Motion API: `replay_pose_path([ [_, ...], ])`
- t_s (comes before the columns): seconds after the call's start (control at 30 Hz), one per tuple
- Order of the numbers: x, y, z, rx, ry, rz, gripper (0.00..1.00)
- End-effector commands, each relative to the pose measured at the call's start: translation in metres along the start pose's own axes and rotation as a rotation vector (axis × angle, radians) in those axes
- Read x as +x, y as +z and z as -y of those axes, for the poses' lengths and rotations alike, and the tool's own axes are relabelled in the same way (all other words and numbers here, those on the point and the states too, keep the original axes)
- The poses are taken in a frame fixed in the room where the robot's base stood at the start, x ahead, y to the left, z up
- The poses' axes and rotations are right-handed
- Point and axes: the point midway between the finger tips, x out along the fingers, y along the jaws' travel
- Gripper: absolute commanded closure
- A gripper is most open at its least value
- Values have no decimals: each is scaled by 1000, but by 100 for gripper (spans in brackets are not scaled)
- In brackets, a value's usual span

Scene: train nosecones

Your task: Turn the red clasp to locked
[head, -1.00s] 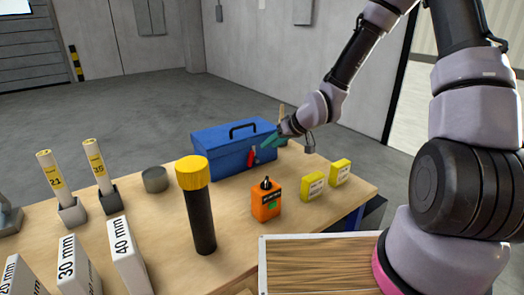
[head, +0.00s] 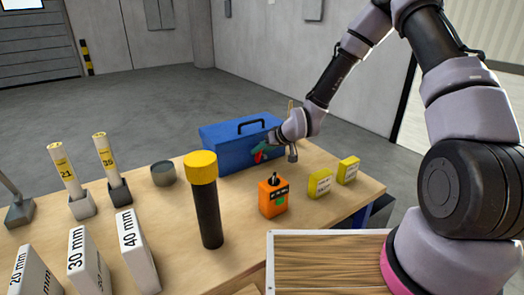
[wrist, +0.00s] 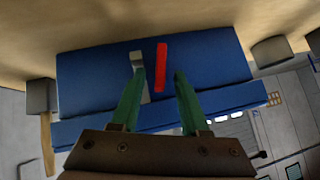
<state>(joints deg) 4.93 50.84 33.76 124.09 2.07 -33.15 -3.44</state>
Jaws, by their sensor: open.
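The blue toolbox (head: 222,152) stands at the back of the workbench. Its red clasp (head: 257,157) is on the front face, partly hidden by my gripper in the head view. In the wrist view the red clasp (wrist: 161,65) is a narrow, slightly tilted bar against the blue. My gripper (head: 264,147) is in front of the toolbox. Its green fingers are apart, and in the wrist view the gripper (wrist: 160,75) has the clasp showing between its tips, nearer the left one. I cannot tell whether either finger touches it. A pale grey latch (wrist: 138,60) shows beside the left fingertip.
An orange box (head: 270,200) and two yellow boxes (head: 319,184) stand in front and to the right. A black cylinder with a yellow cap (head: 207,215) and a grey round pot (head: 163,173) stand left. Bare bench lies between them.

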Motion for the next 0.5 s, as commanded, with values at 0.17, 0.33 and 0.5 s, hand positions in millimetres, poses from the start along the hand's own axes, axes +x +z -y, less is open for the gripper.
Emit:
replay_pose_path([
  [0.17, 0, 0, 0, 0, 0, 0, 66],
  [0.33, 0, 0, 0, 0, 0, 0, 100],
  [0.5, 0, 0, -1, 4, -3, 0, 100],
])
